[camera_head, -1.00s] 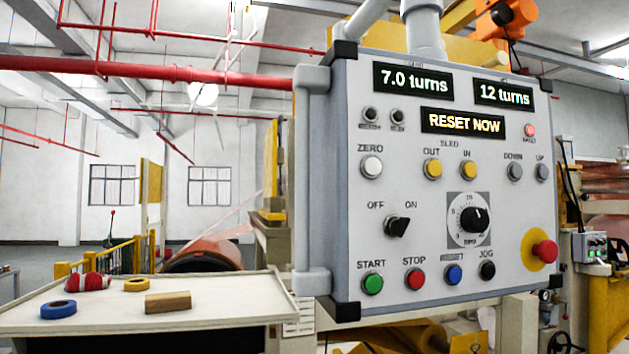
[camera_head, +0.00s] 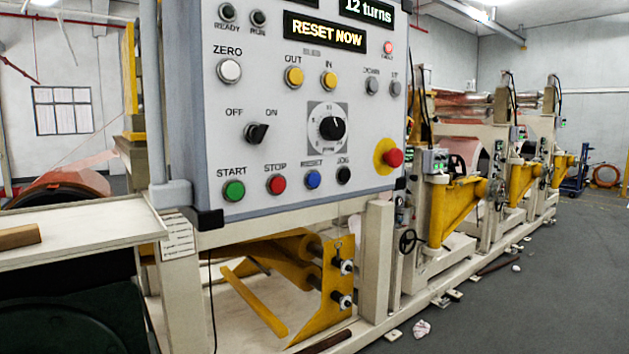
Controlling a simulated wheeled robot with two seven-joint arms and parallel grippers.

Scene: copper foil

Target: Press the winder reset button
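The blue reset button (camera_head: 313,179) sits in the bottom row of the grey control panel (camera_head: 290,115), between the red STOP button (camera_head: 277,184) and the black JOG button (camera_head: 343,175). Its label is blurred now; it read RESET a second ago. The panel's display (camera_head: 325,32) reads "RESET NOW" in yellow letters. The green START button (camera_head: 234,191) is at the row's left end. Neither of my grippers shows in the head view.
A red emergency knob (camera_head: 393,157) sticks out at the panel's right edge. A pale side table (camera_head: 85,232) with a wooden block (camera_head: 18,237) juts out at left. Yellow-armed machines (camera_head: 455,205) line the right.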

